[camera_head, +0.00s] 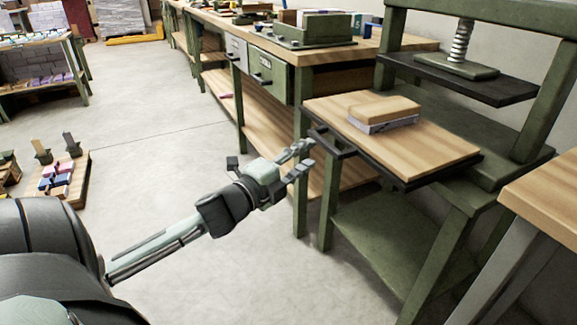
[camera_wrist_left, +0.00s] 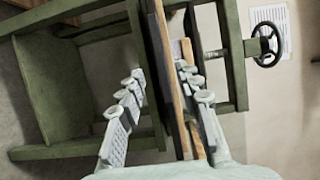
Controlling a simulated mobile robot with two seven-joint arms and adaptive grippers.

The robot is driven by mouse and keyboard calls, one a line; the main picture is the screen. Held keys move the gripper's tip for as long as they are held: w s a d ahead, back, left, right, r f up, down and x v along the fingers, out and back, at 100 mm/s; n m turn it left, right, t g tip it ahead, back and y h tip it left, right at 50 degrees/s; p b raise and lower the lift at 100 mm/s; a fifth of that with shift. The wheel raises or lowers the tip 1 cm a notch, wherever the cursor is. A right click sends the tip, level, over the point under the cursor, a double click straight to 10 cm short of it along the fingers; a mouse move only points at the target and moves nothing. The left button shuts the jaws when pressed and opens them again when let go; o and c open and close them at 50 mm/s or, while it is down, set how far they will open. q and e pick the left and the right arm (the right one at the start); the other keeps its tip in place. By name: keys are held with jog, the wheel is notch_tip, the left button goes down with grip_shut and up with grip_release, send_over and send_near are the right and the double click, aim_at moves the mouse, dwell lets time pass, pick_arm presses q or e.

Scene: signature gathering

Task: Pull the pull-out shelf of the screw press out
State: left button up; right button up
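The green screw press (camera_head: 470,125) stands at the right, with its screw and dark pressing plate (camera_head: 465,78) raised. Its pull-out shelf (camera_head: 430,155), a wooden board on a black frame, juts out in front of the press. A black bar handle (camera_head: 335,148) is on the shelf's near left edge. My left gripper (camera_head: 301,158) is open and empty, just left of the handle. In the left wrist view, the shelf (camera_wrist_left: 165,70) shows edge-on between the spread fingers (camera_wrist_left: 164,82); I see no clear contact. My right gripper is not in view.
A wood-topped block (camera_head: 384,108) with a paper-like layer beneath lies on the shelf. A long workbench (camera_head: 330,55) with drawers stands behind, and another wooden tabletop (camera_head: 550,195) is at the right edge. The floor to the left of the press is open.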

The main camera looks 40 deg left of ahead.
pick_arm(q)
jog(key=s, duration=0.6)
dwell(0.4)
jog(key=s+a+f+n+g+y+p, duration=0.1)
jog(key=s+f+n+g+y, duration=0.15)
jog(key=f+n, duration=0.45)
jog(key=s+a+f+n+g+y, duration=0.1)
jog(key=a+f+n+g+y, duration=0.2)
jog(key=f, duration=0.8)
jog(key=s+d+f+n+g+h, duration=0.2)
jog(key=s+d+f+n+g, duration=0.1)
jog(key=s+d+f, duration=0.3)
jog(key=s+d+f+n+g+h, duration=0.2)
jog(key=s+d+f+n+g, duration=0.1)
jog(key=s+d+f+g, duration=0.3)
notch_tip(320, 180, down, 4)
jog(key=shift+d+f+p, duration=0.15)
jog(key=shift+d+p, duration=0.2)
jog(key=shift+d, duration=0.9)
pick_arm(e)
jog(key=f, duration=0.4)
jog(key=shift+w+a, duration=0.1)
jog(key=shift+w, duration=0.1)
